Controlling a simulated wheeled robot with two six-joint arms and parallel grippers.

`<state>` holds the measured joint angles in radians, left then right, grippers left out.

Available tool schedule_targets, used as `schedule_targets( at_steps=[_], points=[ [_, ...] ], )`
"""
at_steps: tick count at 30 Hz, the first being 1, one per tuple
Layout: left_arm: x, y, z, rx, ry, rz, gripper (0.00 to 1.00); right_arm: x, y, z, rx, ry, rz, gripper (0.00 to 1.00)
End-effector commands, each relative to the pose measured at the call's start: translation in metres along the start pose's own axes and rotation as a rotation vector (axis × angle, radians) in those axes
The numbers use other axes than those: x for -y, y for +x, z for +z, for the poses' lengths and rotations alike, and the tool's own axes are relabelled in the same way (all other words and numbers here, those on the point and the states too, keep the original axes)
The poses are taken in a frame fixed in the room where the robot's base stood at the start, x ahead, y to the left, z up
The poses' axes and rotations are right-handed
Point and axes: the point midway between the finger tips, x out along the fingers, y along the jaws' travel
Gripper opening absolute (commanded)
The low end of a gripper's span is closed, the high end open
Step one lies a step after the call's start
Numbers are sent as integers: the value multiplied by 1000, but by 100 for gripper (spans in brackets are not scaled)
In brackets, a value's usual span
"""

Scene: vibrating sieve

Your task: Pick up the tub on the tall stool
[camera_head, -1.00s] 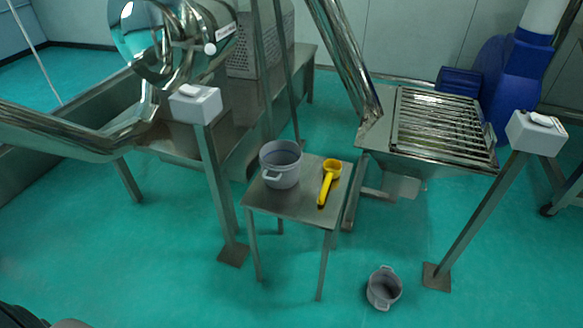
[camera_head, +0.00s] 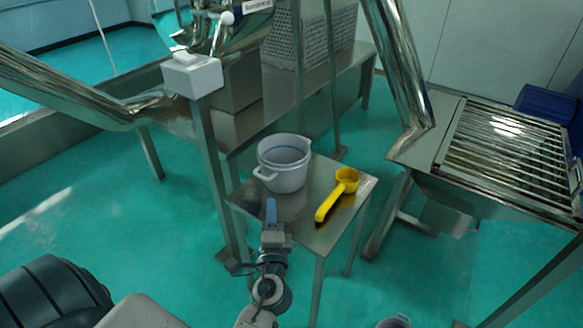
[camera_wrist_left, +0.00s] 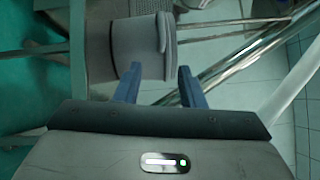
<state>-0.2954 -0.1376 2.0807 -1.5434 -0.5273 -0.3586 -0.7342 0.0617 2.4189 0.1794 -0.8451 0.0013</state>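The grey tub (camera_head: 284,165) stands upright on the tall metal stool (camera_head: 305,232), towards its back left, with a handle on its near left side. My left gripper (camera_head: 271,210) is just in front of the tub in the head view, apart from it and empty. In the left wrist view the tub (camera_wrist_left: 138,48) lies ahead of the two blue fingertips of my left gripper (camera_wrist_left: 158,78). The fingers are spread with a gap between them. My right gripper is not in view.
A yellow scoop (camera_head: 337,194) lies on the stool to the right of the tub. A post with a white box (camera_head: 192,75) stands left of the stool. A slatted metal sieve (camera_head: 505,140) is at the right. Another grey tub (camera_head: 394,321) is on the floor, partly cut off.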

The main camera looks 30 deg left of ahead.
Motion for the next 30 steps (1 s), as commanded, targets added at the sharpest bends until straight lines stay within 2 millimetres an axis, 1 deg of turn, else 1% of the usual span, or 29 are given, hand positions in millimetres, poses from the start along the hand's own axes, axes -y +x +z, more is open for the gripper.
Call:
schedule_targets(
  at_steps=[2, 6, 14, 18, 21, 24, 30],
  points=[
    [5, 14, 0, -1, 3, -6, 36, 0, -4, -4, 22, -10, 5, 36],
    [3, 36, 0, -2, 3, -3, 36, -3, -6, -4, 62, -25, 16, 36],
    [4, 58, -1, -1, 0, -1, 36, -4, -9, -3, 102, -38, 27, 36],
    [6, 80, -4, -1, 1, -1, 36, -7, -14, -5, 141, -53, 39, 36],
    [5, 93, -4, -2, 2, 0, 36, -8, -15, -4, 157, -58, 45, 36],
    [4, 100, -4, -2, -1, 1, 36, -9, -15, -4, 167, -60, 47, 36],
    [3, 101, -4, -1, -1, 2, 36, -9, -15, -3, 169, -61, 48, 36]
  ],
)
